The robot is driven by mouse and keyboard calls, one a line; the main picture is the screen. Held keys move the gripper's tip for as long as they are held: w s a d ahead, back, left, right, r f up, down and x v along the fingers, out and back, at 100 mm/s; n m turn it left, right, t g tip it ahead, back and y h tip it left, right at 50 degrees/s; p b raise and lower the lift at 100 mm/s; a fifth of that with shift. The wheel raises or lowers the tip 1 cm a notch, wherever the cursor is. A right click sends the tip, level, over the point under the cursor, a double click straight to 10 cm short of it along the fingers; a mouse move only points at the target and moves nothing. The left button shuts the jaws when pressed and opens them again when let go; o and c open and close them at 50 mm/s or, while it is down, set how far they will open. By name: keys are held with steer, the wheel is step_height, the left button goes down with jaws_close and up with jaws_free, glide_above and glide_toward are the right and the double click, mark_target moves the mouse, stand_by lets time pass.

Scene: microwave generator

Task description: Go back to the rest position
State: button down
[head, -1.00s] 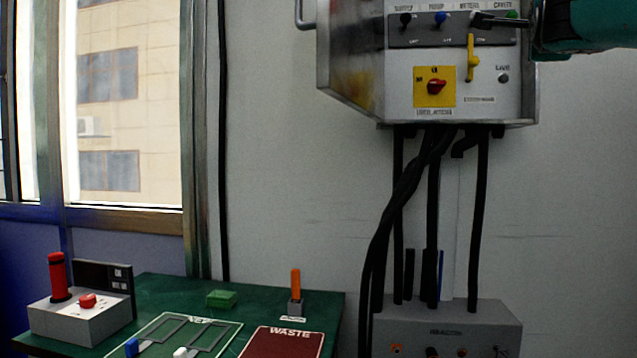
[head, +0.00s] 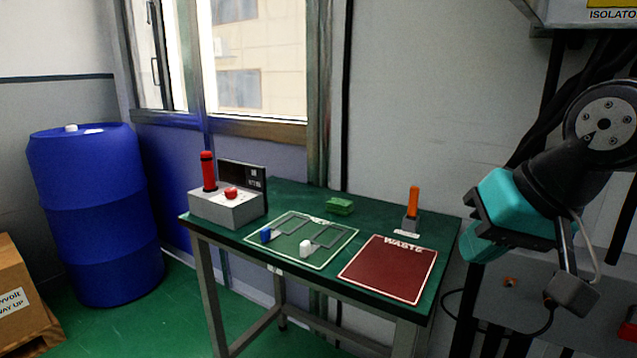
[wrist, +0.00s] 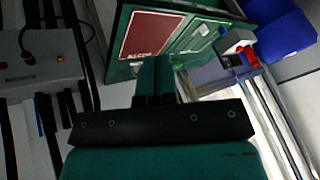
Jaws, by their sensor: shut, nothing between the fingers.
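My gripper (wrist: 154,64) shows in the wrist view with its two teal fingers together and nothing between them. In the head view my gripper (head: 474,243) hangs at the right, its black plate and teal parts beside the right end of the green table (head: 448,262). It looks apart from the table and the wall. My black arm link runs up from it to the right edge of the picture.
The table bears a red waste mat (head: 390,268), a grey box with a red button (head: 228,208), a green block (head: 340,206) and an orange-handled piece (head: 413,200). A blue drum (head: 95,215) and a cardboard box (head: 18,295) stand left. Green floor between is clear.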

steer(key=s+a+f+n+g+p, duration=0.1)
steer(key=s+a+f+n+g, duration=0.25)
steer(key=s, duration=0.35)
steer(key=s+a+f+n+g, duration=0.2)
steer(key=s+n, duration=0.2)
steer(key=s, duration=0.2)
step_height(320, 180, up, 14)
steer(key=p, duration=1.4)
steer(key=shift+w+d+y, duration=0.25)
steer(key=shift+y, duration=0.05)
steer(key=c, duration=1.5)
jaws_free()
steer(key=shift+r+m, duration=0.1)
steer(key=shift+m, duration=0.15)
steer(key=shift+c, duration=0.2)
steer(key=o, duration=0.4)
